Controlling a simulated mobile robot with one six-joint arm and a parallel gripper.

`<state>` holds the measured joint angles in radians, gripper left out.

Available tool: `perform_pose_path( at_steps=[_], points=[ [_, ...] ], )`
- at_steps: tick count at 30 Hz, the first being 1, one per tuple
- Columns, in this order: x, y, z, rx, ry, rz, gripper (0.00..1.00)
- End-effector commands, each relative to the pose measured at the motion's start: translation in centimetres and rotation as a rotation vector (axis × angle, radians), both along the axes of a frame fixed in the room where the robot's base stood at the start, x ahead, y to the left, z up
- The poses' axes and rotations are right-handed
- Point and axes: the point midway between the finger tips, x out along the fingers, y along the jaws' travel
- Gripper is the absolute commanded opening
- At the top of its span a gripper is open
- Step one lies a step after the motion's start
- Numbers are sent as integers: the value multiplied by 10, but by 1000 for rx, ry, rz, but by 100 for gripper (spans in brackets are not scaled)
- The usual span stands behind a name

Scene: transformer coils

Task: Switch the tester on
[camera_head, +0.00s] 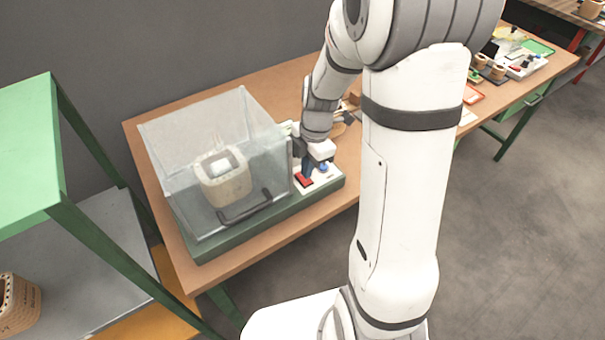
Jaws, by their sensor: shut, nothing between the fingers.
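The tester (203,250) is a green base on a wooden table, with a clear cover (170,150) closed over a tan coil (228,190) that has a white core. A dark handle (245,207) runs along the cover's front. To the right of the cover is a light control panel (327,181) with a red switch (304,180) and a blue knob (323,168). My gripper (306,171) points down over the panel, shut and empty, its tips just behind the red switch. I cannot tell whether they touch it.
A green and grey shelf (25,150) stands at the left, with another tan coil (18,303) on it. The table (285,235) is bare along its front edge. A second bench (545,72) at the upper right holds small parts. My arm hides the table's middle.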

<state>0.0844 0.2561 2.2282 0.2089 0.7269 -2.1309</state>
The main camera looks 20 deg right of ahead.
Motion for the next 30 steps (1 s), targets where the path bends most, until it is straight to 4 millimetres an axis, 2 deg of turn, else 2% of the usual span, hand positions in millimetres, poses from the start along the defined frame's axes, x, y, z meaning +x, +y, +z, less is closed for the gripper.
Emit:
perform_pose_path(
  at_steps=[1, 16, 30],
  points=[
    [0, 0, 7, 0, 0, 0, 0],
    [0, 0, 46, -1, -1, 1, 0],
    [0, 0, 48, 0, 0, 0, 0]
  ],
)
